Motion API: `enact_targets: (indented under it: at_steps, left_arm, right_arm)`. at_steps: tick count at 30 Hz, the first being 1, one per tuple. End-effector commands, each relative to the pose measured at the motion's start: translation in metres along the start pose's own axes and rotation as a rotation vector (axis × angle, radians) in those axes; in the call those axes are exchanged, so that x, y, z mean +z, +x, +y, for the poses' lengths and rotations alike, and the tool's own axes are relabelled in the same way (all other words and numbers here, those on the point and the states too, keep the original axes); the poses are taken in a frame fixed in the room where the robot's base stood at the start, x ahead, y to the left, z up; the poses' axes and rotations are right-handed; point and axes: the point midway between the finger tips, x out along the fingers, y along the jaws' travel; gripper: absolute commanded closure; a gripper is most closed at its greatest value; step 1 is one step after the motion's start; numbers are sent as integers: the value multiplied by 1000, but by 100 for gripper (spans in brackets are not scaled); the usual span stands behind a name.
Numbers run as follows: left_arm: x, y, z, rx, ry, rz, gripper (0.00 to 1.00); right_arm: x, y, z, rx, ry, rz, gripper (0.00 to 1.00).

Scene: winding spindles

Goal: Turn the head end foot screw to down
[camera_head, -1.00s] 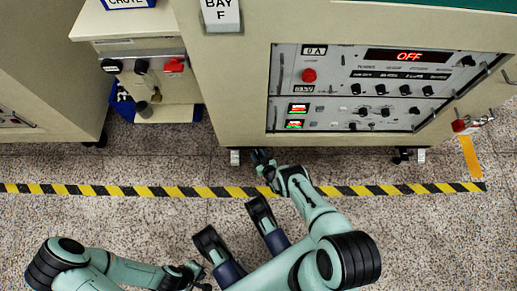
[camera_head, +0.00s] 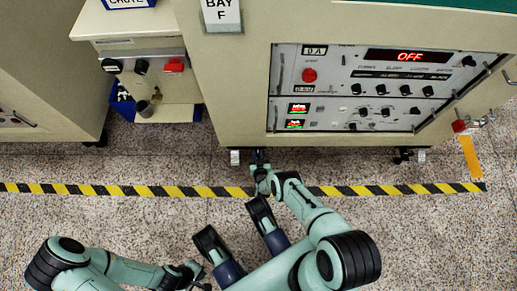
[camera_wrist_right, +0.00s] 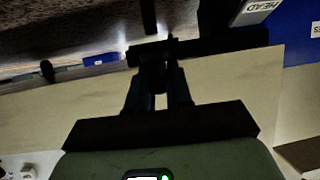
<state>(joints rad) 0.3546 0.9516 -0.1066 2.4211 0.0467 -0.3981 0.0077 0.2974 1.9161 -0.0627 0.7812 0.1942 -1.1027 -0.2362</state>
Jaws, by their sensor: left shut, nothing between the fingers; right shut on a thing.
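My right gripper (camera_head: 260,160) reaches under the lower front edge of the bay F machine (camera_head: 240,95), just right of a pale foot bracket (camera_head: 235,157). In the right wrist view my right gripper (camera_wrist_right: 155,75) is shut on the dark cross handle of the foot screw (camera_wrist_right: 150,50). A dark post runs up from it to the picture's top edge. In the head view the screw is hidden or too small to tell. My left gripper (camera_head: 196,279) is shut and empty, low over the floor.
The control panel (camera_head: 380,90) shows OFF in red. Another foot (camera_head: 405,156) stands further right under the machine. A yellow and black floor stripe (camera_head: 120,190) crosses below my right gripper. Speckled floor (camera_head: 100,217) is clear at the left.

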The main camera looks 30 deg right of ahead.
Motion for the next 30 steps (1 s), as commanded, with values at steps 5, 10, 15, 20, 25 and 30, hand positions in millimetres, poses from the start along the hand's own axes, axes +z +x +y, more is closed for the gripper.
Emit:
enact_targets:
  at_steps: [5, 10, 15, 20, 25, 30]
  left_arm:
    - [0, 0, 0, 0, 0, 0, 100]
    - [0, 0, 0, 0, 0, 0, 100]
    - [0, 0, 0, 0, 0, 0, 100]
    - [0, 0, 0, 0, 0, 0, 100]
    - [0, 0, 0, 0, 0, 0, 100]
    - [0, 0, 0, 0, 0, 0, 100]
  right_arm:
    - [2, -1, -2, 122, 53, -2, 100]
    - [2, -1, -2, 203, 85, -3, 100]
    - [1, -2, -2, 257, 107, -4, 100]
    - [1, -2, -2, 282, 117, -4, 100]
    - [1, -2, -2, 291, 120, -5, 100]
    - [1, -2, -1, 292, 120, -4, 100]
